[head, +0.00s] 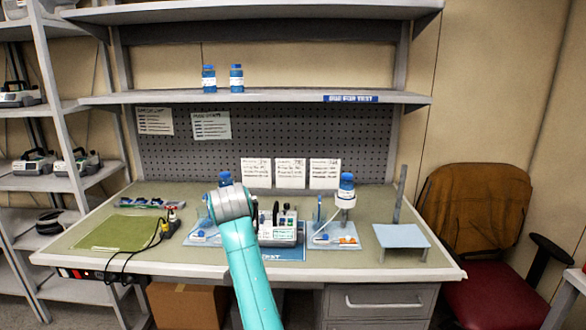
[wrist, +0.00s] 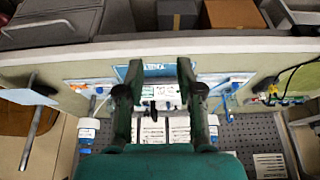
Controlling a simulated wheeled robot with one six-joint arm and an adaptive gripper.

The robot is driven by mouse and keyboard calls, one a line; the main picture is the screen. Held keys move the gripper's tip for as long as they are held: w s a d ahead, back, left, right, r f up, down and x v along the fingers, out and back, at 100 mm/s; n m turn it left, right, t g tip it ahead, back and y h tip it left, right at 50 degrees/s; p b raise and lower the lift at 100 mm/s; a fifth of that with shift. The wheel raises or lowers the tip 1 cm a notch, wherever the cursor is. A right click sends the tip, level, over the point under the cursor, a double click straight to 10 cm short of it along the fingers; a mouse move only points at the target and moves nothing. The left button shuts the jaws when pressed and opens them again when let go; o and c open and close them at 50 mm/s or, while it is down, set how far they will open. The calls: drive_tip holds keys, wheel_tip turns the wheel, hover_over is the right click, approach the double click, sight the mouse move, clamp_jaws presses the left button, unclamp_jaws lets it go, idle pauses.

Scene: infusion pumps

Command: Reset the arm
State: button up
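My arm reaches up over the bench in the head view, a teal link ending in a grey joint that hides my gripper there. In the wrist view my gripper (wrist: 159,66) shows two dark green fingers spread apart with nothing between their tips. The wrist picture is upside down relative to the head view. An infusion pump (head: 281,232) stands on a blue mat (head: 290,254) at the middle of the bench, partly covered by my arm. The pump also shows in the wrist view (wrist: 155,96), beyond and between the fingers.
The bench (head: 340,265) holds a tray (head: 333,243) with a blue-capped bottle (head: 346,186) on a stand, a light blue platform (head: 401,236), a green mat (head: 112,232) and cables. An upper shelf (head: 270,97) carries two bottles. A chair (head: 480,245) stands right; shelving with devices stands left.

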drive_tip(key=s+d+f+t, duration=0.1)
drive_tip(key=s+d+f, duration=0.15)
drive_tip(key=f, duration=0.45)
drive_tip(key=s+d+f, duration=0.1)
drive_tip(key=d+f, duration=0.3)
drive_tip(key=f, duration=0.4)
drive_tip(key=s+d+f+t, duration=0.1)
drive_tip(key=d+f, duration=0.2)
drive_tip(key=f, duration=0.4)
drive_tip(key=s+d+f+n+t+y, duration=0.1)
drive_tip(key=s+d+f, duration=0.4)
drive_tip(key=s+f, duration=0.25)
drive_tip(key=s+d+f+t, duration=0.2)
drive_tip(key=s+d+f, duration=0.3)
drive_tip(key=s+f, duration=0.3)
drive_tip(key=s+d+r+t, duration=0.15)
drive_tip(key=s+d, duration=0.25)
drive_tip(key=s, duration=0.7)
drive_tip(key=s+d+r+t, duration=0.1)
drive_tip(key=s+d+r, duration=0.15)
drive_tip(key=s, duration=0.85)
drive_tip(key=s+d+r+t, duration=0.1)
drive_tip(key=s+d+r, duration=0.1)
drive_tip(key=s+r, duration=0.6)
drive_tip(key=s+d+r+t, duration=0.1)
drive_tip(key=s+d+r, duration=0.1)
drive_tip(key=s+r, duration=0.7)
drive_tip(key=shift+s+t+h, duration=0.2)
drive_tip(key=shift+t+h, duration=0.15)
drive_tip(key=shift+h, duration=0.05)
